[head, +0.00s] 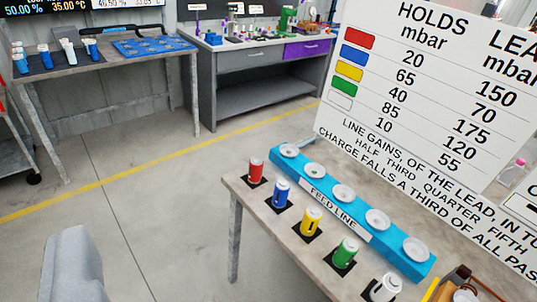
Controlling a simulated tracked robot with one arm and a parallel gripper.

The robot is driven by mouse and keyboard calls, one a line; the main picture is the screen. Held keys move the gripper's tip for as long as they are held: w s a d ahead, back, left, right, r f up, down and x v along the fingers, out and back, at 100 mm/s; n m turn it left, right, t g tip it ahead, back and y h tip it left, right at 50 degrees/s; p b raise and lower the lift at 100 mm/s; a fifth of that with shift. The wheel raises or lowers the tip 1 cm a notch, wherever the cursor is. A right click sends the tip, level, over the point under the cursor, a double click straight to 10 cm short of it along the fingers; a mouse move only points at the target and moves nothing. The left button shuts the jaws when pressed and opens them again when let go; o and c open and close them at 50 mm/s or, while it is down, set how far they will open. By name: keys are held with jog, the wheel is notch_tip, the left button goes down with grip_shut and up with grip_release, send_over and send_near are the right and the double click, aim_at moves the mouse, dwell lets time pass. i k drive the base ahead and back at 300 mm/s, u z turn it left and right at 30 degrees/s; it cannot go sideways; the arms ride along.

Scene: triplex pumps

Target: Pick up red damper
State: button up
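The red damper (256,171) is a small upright can with a pale top. It stands on a black square at the near left end of a table, first in a row of dampers beside a blue rack. A grey rounded part, likely one finger of my gripper (76,266), shows at the lower left edge, well apart from the red damper. No second finger shows, and I see nothing held.
Blue (281,194), yellow (311,222), green (345,252) and white (386,288) dampers follow the red one. The blue feed-line rack (335,210) with round white seats lies behind them. A large sign (430,95) stands behind. The floor (150,190) at left is clear.

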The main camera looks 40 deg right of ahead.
aim_at(256, 167)
jog(key=z, duration=0.4)
jog(key=i, duration=1.15)
jog(key=z, duration=0.5)
